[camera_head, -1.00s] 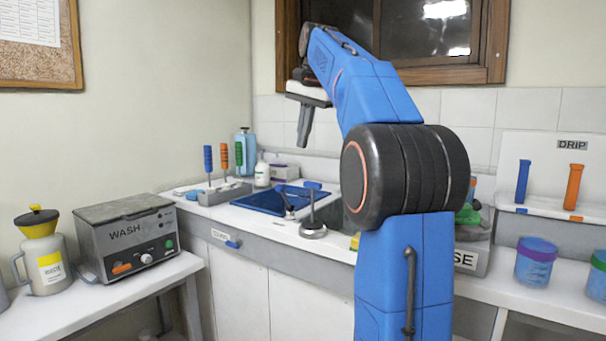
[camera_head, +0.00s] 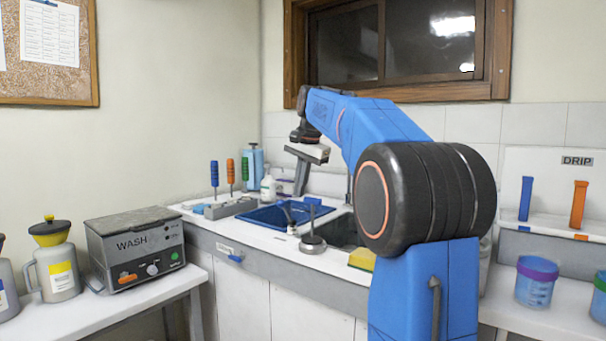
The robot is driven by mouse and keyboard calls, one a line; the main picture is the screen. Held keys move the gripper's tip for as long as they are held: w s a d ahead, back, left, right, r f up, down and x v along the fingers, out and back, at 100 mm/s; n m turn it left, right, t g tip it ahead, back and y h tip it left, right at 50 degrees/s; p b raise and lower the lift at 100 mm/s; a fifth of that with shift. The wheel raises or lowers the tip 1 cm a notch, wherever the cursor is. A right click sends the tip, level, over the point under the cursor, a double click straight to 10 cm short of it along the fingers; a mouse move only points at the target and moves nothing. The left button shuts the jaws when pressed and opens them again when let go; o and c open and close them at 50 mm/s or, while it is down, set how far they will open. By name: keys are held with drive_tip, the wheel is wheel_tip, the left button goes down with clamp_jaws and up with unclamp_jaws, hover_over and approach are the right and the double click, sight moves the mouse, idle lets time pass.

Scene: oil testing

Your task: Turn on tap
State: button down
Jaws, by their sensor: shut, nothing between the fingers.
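The sink basin (camera_head: 343,230) is a dark recess in the white counter, partly covered by my arm. A slim grey upright piece (camera_head: 349,190) shows at the back of the sink beside my arm. It may be part of the tap, but most of it is hidden and I cannot see a handle. My gripper (camera_head: 300,192) is shut and empty. It points down above the back of the counter, to the left of the grey upright piece and apart from it in the picture.
A blue tray (camera_head: 270,217) lies left of the sink. A round metal-based stand (camera_head: 313,243) and a yellow sponge (camera_head: 361,260) are at the front. A white bottle (camera_head: 268,188) and screwdriver-like tools (camera_head: 214,177) stand at the left. Tiled wall (camera_head: 440,122) rises behind.

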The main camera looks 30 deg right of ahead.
sight(286, 212)
drive_tip(key=shift+w+a+f, duration=0.4)
drive_tip(key=shift+w+a, duration=0.15)
drive_tip(key=shift+w, duration=0.1)
drive_tip(key=shift+w+a+f, duration=0.4)
drive_tip(key=shift+w+a, duration=0.15)
drive_tip(key=shift+w, duration=0.05)
drive_tip(key=shift+a, duration=0.1)
drive_tip(key=a+f, duration=0.1)
drive_tip(key=s+a+h, duration=0.1)
drive_tip(key=a, duration=0.1)
drive_tip(key=shift+f, duration=0.4)
drive_tip(key=shift+d, duration=0.1)
